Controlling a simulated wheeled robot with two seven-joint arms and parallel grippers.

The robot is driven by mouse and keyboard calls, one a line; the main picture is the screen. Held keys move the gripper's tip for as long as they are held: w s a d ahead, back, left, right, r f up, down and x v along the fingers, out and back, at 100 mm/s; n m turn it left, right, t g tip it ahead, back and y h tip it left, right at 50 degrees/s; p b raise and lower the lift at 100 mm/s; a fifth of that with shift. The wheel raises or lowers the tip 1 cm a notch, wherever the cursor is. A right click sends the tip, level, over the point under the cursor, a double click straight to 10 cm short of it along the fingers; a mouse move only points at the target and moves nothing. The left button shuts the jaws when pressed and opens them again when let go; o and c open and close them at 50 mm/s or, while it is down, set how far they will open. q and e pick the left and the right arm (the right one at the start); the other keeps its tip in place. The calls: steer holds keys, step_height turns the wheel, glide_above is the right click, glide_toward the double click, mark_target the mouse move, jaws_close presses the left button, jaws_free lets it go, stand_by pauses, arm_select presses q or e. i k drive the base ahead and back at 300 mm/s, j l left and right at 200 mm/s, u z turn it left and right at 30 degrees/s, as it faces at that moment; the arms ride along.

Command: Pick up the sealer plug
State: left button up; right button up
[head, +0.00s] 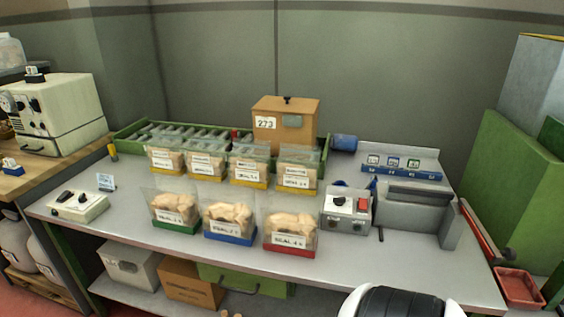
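The grey sealer (410,213) stands at the right end of the grey table, with a long dark bar along its top. Its control box (347,207) has a red switch and a dark knob. I cannot clearly make out the sealer plug. A small dark piece (381,236) lies on the table in front of the sealer, too small to identify.
Clear bags of corks (228,218) stand in coloured trays in two rows. Behind them are a green tray (128,133) and a brown box (284,122). A white switch box (78,207) sits at left. The table's front strip (180,242) is mostly clear.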

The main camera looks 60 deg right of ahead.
mark_target(372, 188)
steer(key=l+z, duration=0.15)
steer(key=z, duration=1.3)
